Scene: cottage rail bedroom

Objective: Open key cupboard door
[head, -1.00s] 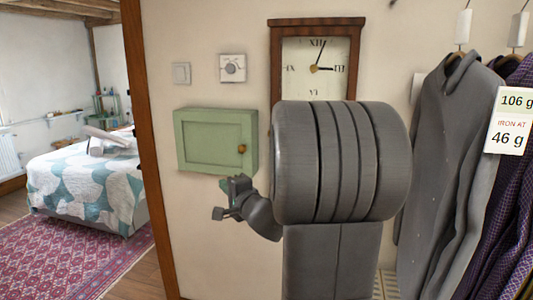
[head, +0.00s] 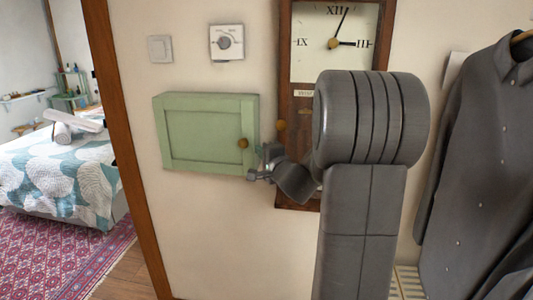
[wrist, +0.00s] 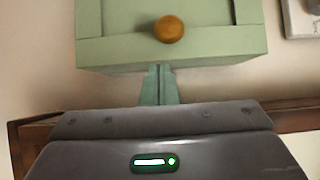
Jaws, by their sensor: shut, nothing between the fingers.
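The green key cupboard (head: 200,130) hangs on the wall, and its framed door looks closed. Its round orange-brown knob (head: 243,143) sits near the door's right edge. My gripper (head: 260,165) is just right of and a little below the knob in the head view, by the cupboard's right side. In the wrist view the shut fingers (wrist: 159,72) point at the side of the cupboard (wrist: 200,48), with the knob (wrist: 169,29) beyond the tips. The fingers look empty and apart from the knob. I cannot tell whether they touch the cupboard's side.
A wooden wall clock (head: 333,45) hangs close on the right, partly behind my arm. A white dial (head: 227,43) and a switch (head: 160,49) are above the cupboard. A wooden door post (head: 125,150) stands left. Hanging clothes (head: 480,150) are at right.

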